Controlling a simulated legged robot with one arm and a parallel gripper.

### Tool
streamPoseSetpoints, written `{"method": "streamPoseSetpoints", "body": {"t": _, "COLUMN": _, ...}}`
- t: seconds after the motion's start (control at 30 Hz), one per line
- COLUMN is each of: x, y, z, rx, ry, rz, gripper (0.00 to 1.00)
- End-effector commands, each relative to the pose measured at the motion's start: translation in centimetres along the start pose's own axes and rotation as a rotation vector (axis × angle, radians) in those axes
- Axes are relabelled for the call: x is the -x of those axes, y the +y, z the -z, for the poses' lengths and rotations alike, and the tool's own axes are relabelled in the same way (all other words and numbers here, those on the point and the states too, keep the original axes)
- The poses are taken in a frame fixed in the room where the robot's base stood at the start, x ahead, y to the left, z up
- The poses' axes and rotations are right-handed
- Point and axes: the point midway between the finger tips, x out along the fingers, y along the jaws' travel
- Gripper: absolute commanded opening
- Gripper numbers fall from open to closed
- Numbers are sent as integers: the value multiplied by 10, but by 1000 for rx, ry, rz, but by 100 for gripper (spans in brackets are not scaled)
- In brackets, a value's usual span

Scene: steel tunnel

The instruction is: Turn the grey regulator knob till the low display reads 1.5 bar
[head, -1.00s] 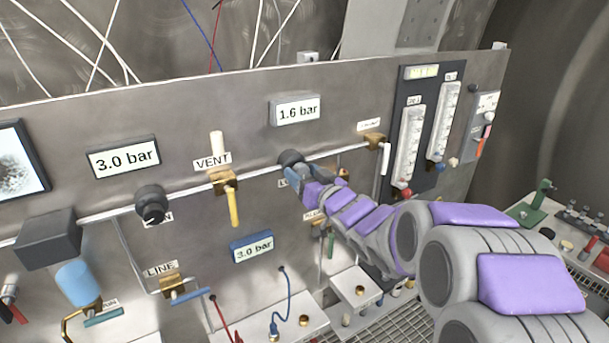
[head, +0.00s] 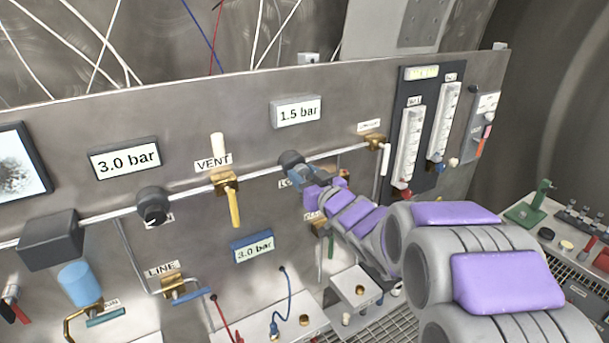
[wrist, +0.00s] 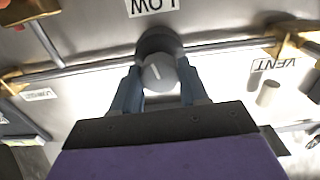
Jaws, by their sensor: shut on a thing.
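The grey regulator knob (head: 290,157) sits on the pipe along the steel panel, below a white display (head: 297,111) that reads 1.5 bar. In the wrist view the knob (wrist: 160,72) shows a light face with a short white mark. A label reading LOW (wrist: 152,6) shows upside down by the knob. My gripper (head: 298,173) is at the knob, with its blue-grey fingers shut on the knob's two sides. In the wrist view my gripper (wrist: 158,85) hides the lower part of the scene. In the head view it covers part of the knob and a label behind.
A VENT valve (head: 225,183) with a yellow handle is left of the knob. A dark knob (head: 152,206) sits farther left, below a 3.0 bar display (head: 125,158). A blue-framed display (head: 252,246) also reads 3.0 bar. A brass valve (head: 374,143) is to the right.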

Motion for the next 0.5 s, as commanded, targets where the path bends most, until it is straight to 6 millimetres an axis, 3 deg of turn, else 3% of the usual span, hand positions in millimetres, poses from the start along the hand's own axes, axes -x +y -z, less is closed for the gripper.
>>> {"method": "streamPoseSetpoints", "body": {"t": 0.17, "x": 0, "y": 0, "z": 0, "rx": -1, "ry": 0, "rz": 1, "gripper": 13}}
{"method": "streamPoseSetpoints", "body": {"t": 0.2, "x": 0, "y": 0, "z": 0, "rx": -1, "ry": 0, "rz": 1, "gripper": 48}}
{"method": "streamPoseSetpoints", "body": {"t": 0.43, "x": 0, "y": 0, "z": 0, "rx": -2, "ry": 0, "rz": 1, "gripper": 69}}
{"method": "streamPoseSetpoints", "body": {"t": 0.5, "x": 0, "y": 0, "z": 0, "rx": -2, "ry": 0, "rz": 1, "gripper": 69}}
